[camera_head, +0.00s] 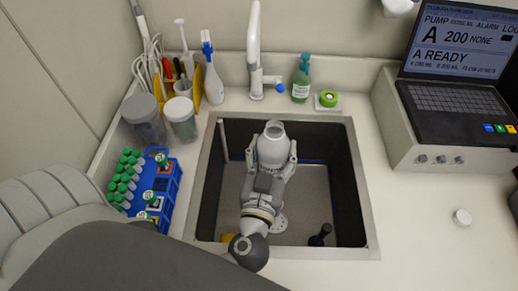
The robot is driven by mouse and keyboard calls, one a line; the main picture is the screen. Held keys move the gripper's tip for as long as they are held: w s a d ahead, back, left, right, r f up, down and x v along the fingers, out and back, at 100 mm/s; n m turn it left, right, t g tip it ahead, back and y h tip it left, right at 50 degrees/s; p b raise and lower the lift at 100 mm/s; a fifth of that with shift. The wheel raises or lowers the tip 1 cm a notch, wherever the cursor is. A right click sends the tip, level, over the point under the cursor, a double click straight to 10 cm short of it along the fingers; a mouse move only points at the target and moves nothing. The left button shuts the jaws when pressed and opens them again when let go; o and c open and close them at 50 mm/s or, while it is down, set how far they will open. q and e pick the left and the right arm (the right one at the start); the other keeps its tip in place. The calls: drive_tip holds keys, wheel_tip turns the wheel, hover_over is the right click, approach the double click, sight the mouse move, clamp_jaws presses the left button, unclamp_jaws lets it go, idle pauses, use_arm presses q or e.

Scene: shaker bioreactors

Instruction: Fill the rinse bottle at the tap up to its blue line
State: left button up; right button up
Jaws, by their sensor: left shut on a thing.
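The rinse bottle (273,146) is whitish with an open round mouth facing up. It is over the dark sink basin (345,190), near the back wall. My left gripper (272,158) is shut on it, with one finger on each side. The white tap (253,45) rises behind the sink, and its spout end is above and behind the bottle mouth. A lever with a blue part (268,80) sits at the tap's base. I cannot make out a blue line on the bottle, any water level in it, or running water. My right gripper is not in view.
A blue rack (168,195) with green-capped tubes stands left of the sink, with two lidded jars (182,118) behind it. A green bottle (301,78) stands behind the sink. A laptop-like console (455,95) is at right. A black stopper-like object (320,236) is in the sink.

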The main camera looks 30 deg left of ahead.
use_arm(q)
drive_tip(key=shift+w+a, duration=0.15)
drive_tip(key=shift+a, duration=0.2)
drive_tip(key=shift+w+a+r, duration=0.1)
drive_tip(key=shift+w+r, duration=0.1)
drive_tip(key=shift+w, duration=0.1)
drive_tip(key=w+a+p, duration=0.4)
drive_tip(key=w+a, duration=0.6)
drive_tip(key=shift+a, duration=0.35)
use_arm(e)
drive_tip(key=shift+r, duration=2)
use_arm(q)
drive_tip(key=shift+w, duration=0.1)
